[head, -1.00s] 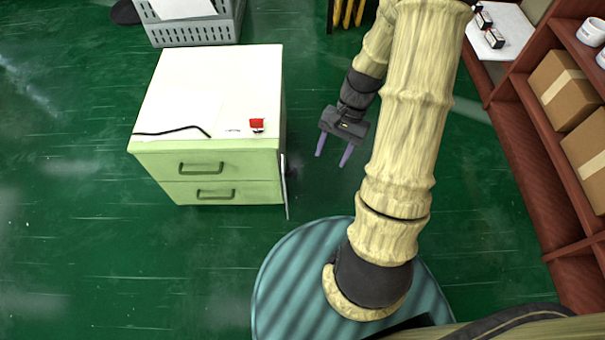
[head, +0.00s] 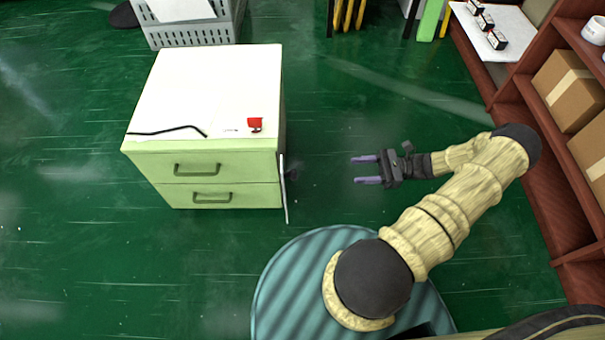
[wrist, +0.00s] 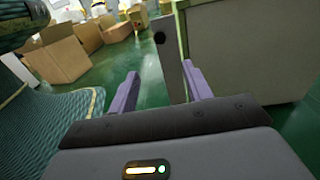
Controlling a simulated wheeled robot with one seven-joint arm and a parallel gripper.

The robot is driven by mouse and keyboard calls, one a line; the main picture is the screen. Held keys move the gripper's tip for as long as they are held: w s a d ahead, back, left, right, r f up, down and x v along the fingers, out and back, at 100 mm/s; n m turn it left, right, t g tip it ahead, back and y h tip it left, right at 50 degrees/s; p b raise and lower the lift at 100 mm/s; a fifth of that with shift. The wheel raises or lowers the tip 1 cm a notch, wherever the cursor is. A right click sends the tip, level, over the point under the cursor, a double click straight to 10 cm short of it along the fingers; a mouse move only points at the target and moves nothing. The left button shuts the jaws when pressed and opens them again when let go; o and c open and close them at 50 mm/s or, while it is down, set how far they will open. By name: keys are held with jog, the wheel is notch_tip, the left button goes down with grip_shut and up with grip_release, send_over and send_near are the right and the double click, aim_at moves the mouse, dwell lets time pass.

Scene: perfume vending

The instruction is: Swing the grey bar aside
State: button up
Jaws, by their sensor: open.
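The grey bar (head: 285,190) is a thin upright strip at the front right edge of the green drawer cabinet (head: 225,168). In the wrist view the grey bar (wrist: 169,65) stands between my finger lines, further off, with a dark round spot near its top. The cabinet's side (wrist: 245,50) fills the upper right there. My gripper (head: 360,171) is open and empty, to the right of the bar, with its purple fingers pointing left. A clear gap of floor lies between the fingertips and the bar. The wrist view shows both fingers apart (wrist: 160,76).
A red switch (head: 255,124) and a black cable (head: 165,131) lie on the white cabinet top. A grey crate (head: 195,30) stands behind it. A wooden shelf with cardboard boxes (head: 568,88) runs along the right.

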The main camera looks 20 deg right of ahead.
jog(key=b+x, duration=0.5)
jog(key=x, duration=1.2)
jog(key=shift+a, duration=0.3)
jog(key=shift+w, duration=0.1)
grip_shut()
